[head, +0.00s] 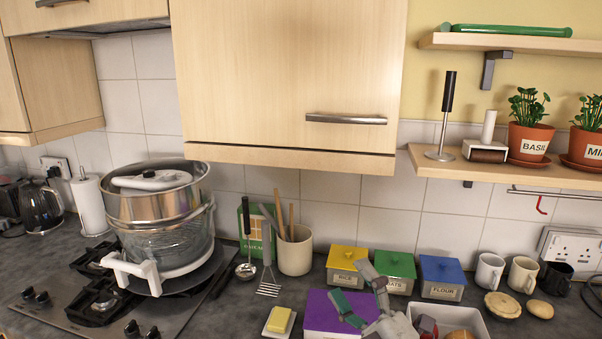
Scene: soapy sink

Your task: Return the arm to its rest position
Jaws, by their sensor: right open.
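My right gripper (353,282) shows at the bottom of the head view, right of centre. Its two grey fingers point up and to the left and are spread apart, with nothing between them. It is in front of the canisters and overlaps the purple box (318,312) in the picture; I cannot tell whether it touches the box. Most of my right arm is below the frame. My left gripper is not in view.
A tall stack of pots (160,215) stands on the hob (60,310) at left. Labelled canisters (441,275) stand behind my gripper. A grey tub (478,318) is right of it, a butter dish (279,322) left. Mugs (490,270) stand at right. A cabinet (285,70) hangs above.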

